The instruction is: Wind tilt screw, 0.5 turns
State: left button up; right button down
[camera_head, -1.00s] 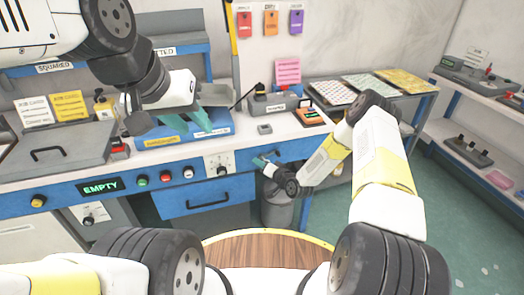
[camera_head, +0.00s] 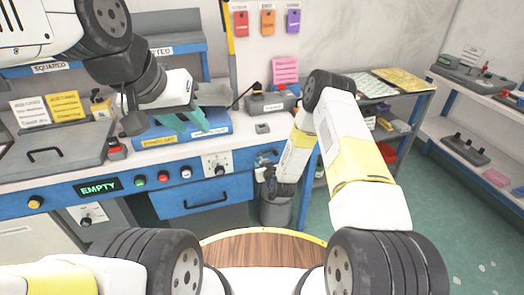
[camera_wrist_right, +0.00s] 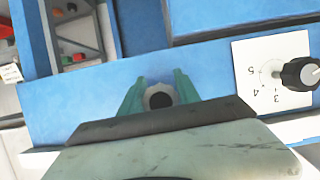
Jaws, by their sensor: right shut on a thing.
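The tilt screw (camera_wrist_right: 160,96) is a pale round end with a dark centre on the blue bench front in the right wrist view. The teal fingers of my right gripper (camera_wrist_right: 158,100) are shut on it, one at each side. In the head view my right gripper (camera_head: 266,158) is at the bench front, right of the dial, and my own wrist partly hides the screw. My left gripper (camera_head: 190,122) is over the blue tray (camera_head: 200,140) on the bench, its teal fingers apart; nothing is visibly held.
A black dial knob (camera_wrist_right: 300,73) on a white numbered plate is close beside the screw. Below is a blue drawer (camera_head: 205,195) with a black handle. A grey bin (camera_head: 276,208) stands under my right gripper. A shelf rack (camera_head: 400,110) stands right of the bench.

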dwell(0.4)
jog(key=c, duration=0.9)
grip_release()
jog(key=shift+w, duration=0.1)
jog(key=shift+o, duration=0.2)
jog(key=v, duration=0.7)
jog(key=shift+s, duration=0.4)
jog(key=shift+r, duration=0.15)
